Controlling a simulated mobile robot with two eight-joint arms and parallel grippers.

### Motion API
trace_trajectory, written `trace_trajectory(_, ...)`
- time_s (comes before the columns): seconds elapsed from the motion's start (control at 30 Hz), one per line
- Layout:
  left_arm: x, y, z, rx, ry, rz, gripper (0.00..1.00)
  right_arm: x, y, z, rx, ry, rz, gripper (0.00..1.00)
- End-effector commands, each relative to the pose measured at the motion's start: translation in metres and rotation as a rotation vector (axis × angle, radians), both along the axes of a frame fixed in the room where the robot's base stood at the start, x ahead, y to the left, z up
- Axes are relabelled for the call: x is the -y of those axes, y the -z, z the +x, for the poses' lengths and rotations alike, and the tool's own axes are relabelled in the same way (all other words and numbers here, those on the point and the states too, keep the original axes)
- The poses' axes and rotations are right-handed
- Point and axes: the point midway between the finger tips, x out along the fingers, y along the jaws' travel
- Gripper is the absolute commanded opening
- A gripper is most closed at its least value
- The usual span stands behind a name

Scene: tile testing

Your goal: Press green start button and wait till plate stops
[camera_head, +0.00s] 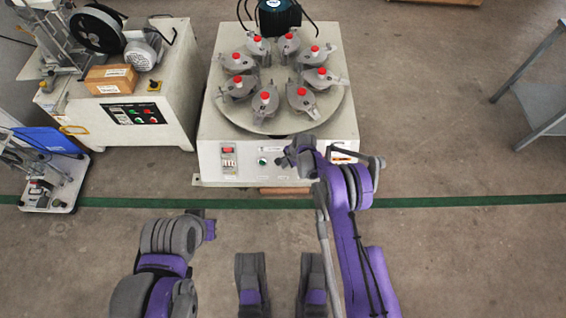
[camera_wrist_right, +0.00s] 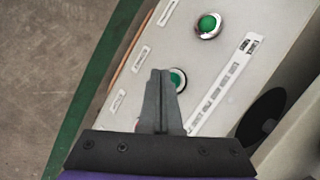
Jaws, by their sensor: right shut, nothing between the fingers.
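The white machine (camera_head: 340,125) carries a round grey plate (camera_head: 237,112) with several grey holders topped by red knobs. A green button (camera_head: 262,161) is on its front panel, left of my right gripper (camera_head: 285,161). In the right wrist view two green buttons show. The upper one (camera_wrist_right: 208,24) is fully clear. The lower one (camera_wrist_right: 179,79) is partly covered by my shut, empty right gripper (camera_wrist_right: 160,73), whose tips are in front of it; I cannot tell if they touch. The panel labels are too small to read.
A red switch (camera_head: 227,150) is on the panel's left. Another machine (camera_head: 175,95) with a control panel stands at left, and a blue-and-white device (camera_head: 50,185) below it. A metal table (camera_head: 540,105) is at right.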

Motion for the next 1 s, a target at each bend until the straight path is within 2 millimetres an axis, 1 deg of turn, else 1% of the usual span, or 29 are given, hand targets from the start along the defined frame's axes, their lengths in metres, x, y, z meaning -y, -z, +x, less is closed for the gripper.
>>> trace_trajectory(0.53,0.0,0.0,0.0,0.0,0.0,0.0,0.0,0.0,0.0002,0.0002,0.0,0.0,0.0,0.0)
trace_trajectory(0.8,0.0,0.0,0.0,0.0,0.0,0.0,0.0,0.0,0.0052,0.0062,0.0,0.0,0.0,0.0)
trace_trajectory(1.0,0.0,0.0,0.0,0.0,0.0,0.0,0.0,0.0,0.0055,0.0067,0.0,0.0,0.0,0.0)
